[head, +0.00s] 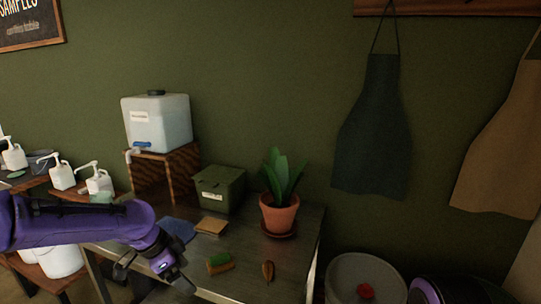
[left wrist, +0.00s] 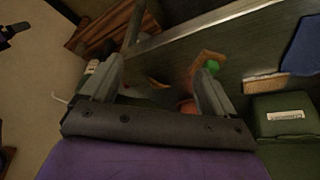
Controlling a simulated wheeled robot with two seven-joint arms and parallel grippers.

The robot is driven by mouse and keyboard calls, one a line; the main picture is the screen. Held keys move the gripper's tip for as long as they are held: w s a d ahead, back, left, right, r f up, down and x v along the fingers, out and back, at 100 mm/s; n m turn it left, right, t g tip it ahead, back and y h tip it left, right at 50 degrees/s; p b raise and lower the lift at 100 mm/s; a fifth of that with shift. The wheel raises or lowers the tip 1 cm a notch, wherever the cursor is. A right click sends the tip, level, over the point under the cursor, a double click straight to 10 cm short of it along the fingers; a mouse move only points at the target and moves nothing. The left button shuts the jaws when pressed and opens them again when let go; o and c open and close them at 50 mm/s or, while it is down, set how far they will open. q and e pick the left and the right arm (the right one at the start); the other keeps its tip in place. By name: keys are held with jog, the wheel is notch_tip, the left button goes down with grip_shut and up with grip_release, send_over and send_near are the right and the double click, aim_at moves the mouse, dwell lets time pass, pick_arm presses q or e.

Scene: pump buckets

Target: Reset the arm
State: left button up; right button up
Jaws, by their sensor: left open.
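My left arm comes in from the left in the head view, purple with a dark gripper. My left gripper (head: 154,278) is at the front left part of the dark table (head: 295,255), pointing down, its fingers apart. In the left wrist view the open fingers (left wrist: 163,75) stand wide apart with nothing between them that they touch. A green and tan brush-like item (head: 220,264) lies on the table to the right of the gripper. My right gripper is not in the head view.
A green box (head: 220,188), a water container (head: 158,122) on a wooden stand and a potted plant (head: 279,212) stand at the back. A blue cloth (head: 178,229), a sponge-like block (head: 211,226) and a brown leaf-shaped item (head: 268,271) lie on the table. White pump bottles (head: 62,175) stand left.

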pick_arm(q)
jog(key=w+d+f+n+t, duration=0.1)
jog(key=w+n+t, duration=0.35)
jog(key=n, duration=0.25)
jog(key=s+a+f+n+y+b, duration=0.1)
jog(key=s+a+f+n+y, duration=0.1)
jog(key=s+f+n, duration=0.35)
jog(key=s+a+f+n+t+y+b, duration=0.1)
jog(key=s+f+n, duration=0.1)
jog(key=f, duration=0.7)
jog(key=s+a+f+n+y+b, duration=0.1)
jog(key=s+a+f+n+y, duration=0.2)
jog(key=f, duration=0.4)
jog(key=s+a+f+g+b, duration=0.1)
jog(key=s+f, duration=0.3)
jog(key=s, duration=0.5)
jog(key=s+a+f+n+g+y+b, duration=0.1)
jog(key=s+f+g, duration=0.1)
jog(key=s+f, duration=0.3)
jog(key=s+a+f+g+b, duration=0.1)
jog(key=s+f, duration=0.3)
jog(key=s, duration=0.9)
jog(key=shift+s+a+f+y, duration=0.2)
jog(key=shift+a+f+y, duration=0.1)
jog(key=shift+n, duration=0.25)
